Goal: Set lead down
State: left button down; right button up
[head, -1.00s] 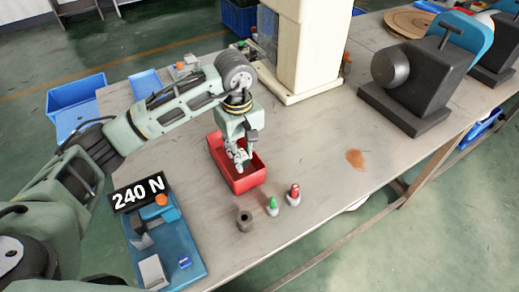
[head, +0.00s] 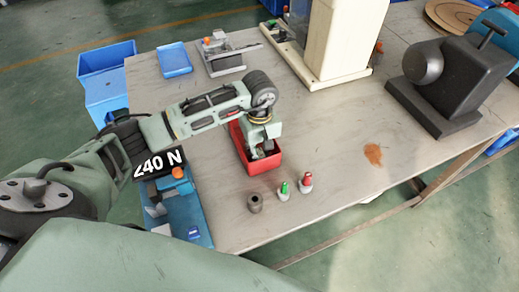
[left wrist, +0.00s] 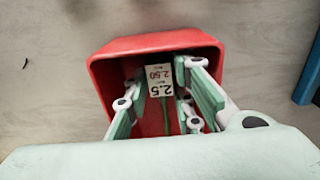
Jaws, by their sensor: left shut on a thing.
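A red open bin (head: 267,167) stands on the table, and it also shows in the left wrist view (left wrist: 150,42). My left gripper (head: 260,150) points down into this bin. In the left wrist view its fingers (left wrist: 166,108) are inside the bin walls, shut on the lead. My right gripper is not in view.
A dark grey cylinder (head: 255,203), a green-topped piece (head: 283,190) and a red-topped piece (head: 305,183) stand in front of the bin. A blue fixture (head: 190,218) with a 240 N sign is left. A cream machine (head: 325,50) stands behind.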

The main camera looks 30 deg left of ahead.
pick_arm(q)
jog(key=shift+f, duration=0.1)
jog(key=shift+f+b, duration=0.15)
jog(key=shift+b, duration=0.15)
jog(key=c, duration=1.5)
grip_release()
